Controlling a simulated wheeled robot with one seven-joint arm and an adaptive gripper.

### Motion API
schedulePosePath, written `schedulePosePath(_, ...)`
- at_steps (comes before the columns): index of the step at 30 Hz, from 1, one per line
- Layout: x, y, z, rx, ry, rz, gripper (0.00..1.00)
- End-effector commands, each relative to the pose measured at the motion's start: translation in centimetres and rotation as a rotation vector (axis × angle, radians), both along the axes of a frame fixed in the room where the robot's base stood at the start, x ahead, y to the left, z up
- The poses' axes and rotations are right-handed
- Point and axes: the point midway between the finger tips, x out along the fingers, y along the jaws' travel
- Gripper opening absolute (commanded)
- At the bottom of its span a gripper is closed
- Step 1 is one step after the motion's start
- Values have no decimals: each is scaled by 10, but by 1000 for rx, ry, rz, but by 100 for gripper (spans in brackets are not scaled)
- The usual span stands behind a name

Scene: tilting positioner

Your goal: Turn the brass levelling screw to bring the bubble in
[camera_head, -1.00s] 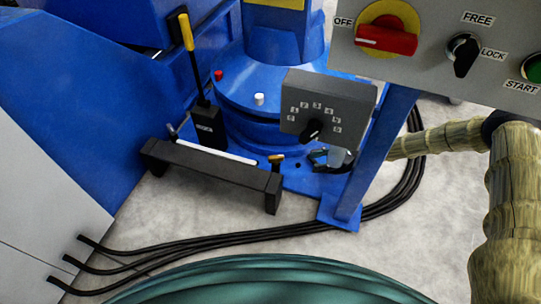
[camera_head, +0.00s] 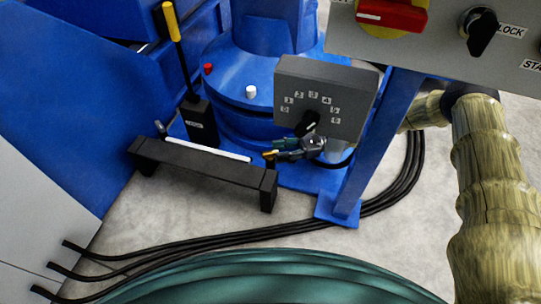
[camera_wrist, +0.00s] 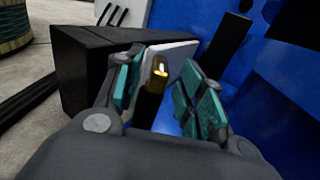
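The brass levelling screw (camera_head: 269,154) stands at the right end of a black bar-shaped frame (camera_head: 200,167). A long white strip (camera_head: 207,149) lies along that frame; no bubble can be made out. My gripper (camera_head: 276,150) reaches in from the right, under the grey dial box, with its fingertips at the screw. In the wrist view, the screw's brass top (camera_wrist: 159,70) stands between my two teal-padded fingers (camera_wrist: 163,85). The fingers are apart, with a gap showing on the right side of the screw. Its lower part is partly hidden.
The grey dial box (camera_head: 325,90) hangs just above my gripper. A blue post (camera_head: 372,150) stands to the right, with black cables (camera_head: 400,180) behind it. A yellow-handled lever (camera_head: 176,45) stands behind the black frame. The control panel (camera_head: 440,30) fills the upper right.

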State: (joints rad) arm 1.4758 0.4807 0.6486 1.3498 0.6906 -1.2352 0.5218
Motion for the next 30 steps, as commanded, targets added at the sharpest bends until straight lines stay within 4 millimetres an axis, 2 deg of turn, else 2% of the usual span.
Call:
schedulePosePath(3, -4, 17, -2, 1, 0, 0, 39)
schedulePosePath(9, -8, 33, -1, 0, 1, -2, 39)
schedulePosePath(21, -8, 38, 0, 0, 0, -3, 39)
schedulePosePath(27, -8, 38, 0, 0, 0, -3, 3)
schedulePosePath(30, -8, 38, 0, 0, 0, -3, 0)
